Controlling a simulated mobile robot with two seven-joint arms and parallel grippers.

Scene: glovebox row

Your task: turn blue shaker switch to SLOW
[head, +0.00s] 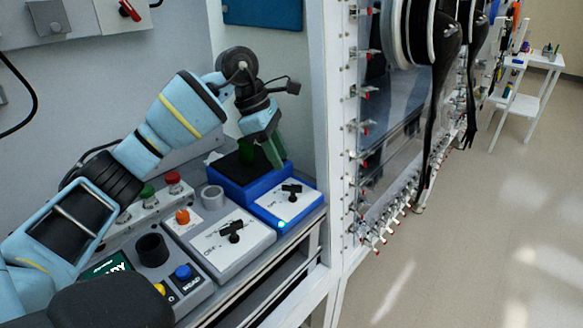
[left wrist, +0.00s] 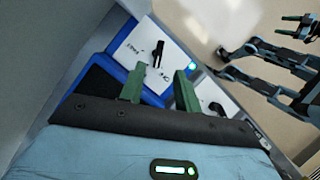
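The blue shaker (head: 257,199) stands at the far right end of the bench, with a white top panel and a dark platform behind it. Its black switch (head: 291,190) sits on the panel and also shows in the left wrist view (left wrist: 157,54). The panel lettering is too small to read surely. A small light glows at the panel's corner. My left gripper (head: 262,153) is over the dark platform, behind the switch and apart from it. Its green fingers (left wrist: 158,92) are apart with nothing between them. A green fingertip of what seems my right gripper (left wrist: 291,18) shows at the right edge.
A grey device (head: 234,243) with a similar black switch and an orange knob stands just left of the shaker. A control box with a blue button (head: 183,272) is nearer. A white frame post (head: 312,100) rises close at the right. Open floor (head: 480,250) lies beyond.

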